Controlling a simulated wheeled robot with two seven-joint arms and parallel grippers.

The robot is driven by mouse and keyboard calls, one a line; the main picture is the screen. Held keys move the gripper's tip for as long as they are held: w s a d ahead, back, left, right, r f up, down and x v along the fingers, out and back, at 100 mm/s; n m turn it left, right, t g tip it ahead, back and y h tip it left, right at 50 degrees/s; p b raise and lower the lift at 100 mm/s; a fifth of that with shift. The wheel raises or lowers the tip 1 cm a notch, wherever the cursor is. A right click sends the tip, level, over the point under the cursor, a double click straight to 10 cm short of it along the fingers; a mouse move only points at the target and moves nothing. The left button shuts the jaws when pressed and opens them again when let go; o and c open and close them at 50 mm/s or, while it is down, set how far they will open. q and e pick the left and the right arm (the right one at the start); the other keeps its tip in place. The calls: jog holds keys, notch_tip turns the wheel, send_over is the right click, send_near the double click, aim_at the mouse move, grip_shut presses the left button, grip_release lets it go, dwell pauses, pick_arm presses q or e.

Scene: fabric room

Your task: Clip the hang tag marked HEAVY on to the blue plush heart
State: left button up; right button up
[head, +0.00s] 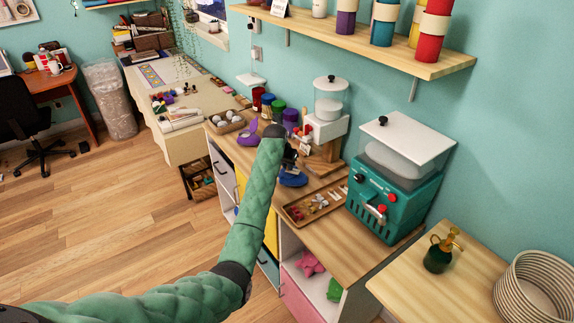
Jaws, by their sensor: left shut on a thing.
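My left gripper (289,160) is low over the workbench, seen small and partly behind my own forearm. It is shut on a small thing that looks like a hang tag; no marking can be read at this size. A blue rounded thing (292,180), probably the blue plush heart, lies on the bench just below the gripper. Its outline is partly hidden by my arm, and I cannot tell whether the tag touches it. My right gripper is out of view.
A wooden tray (316,205) of small pieces lies right of the blue thing. A teal machine (392,185) stands beyond it, and a white-topped dispenser (327,115) stands behind. A purple item (247,134) and several jars are at left. A pink star plush (309,263) sits below.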

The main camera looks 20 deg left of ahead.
pick_arm(q)
jog(key=shift+p, duration=0.45)
dwell(0.6)
jog(key=shift+f, duration=0.45)
dwell(1.7)
jog(key=o, duration=0.8)
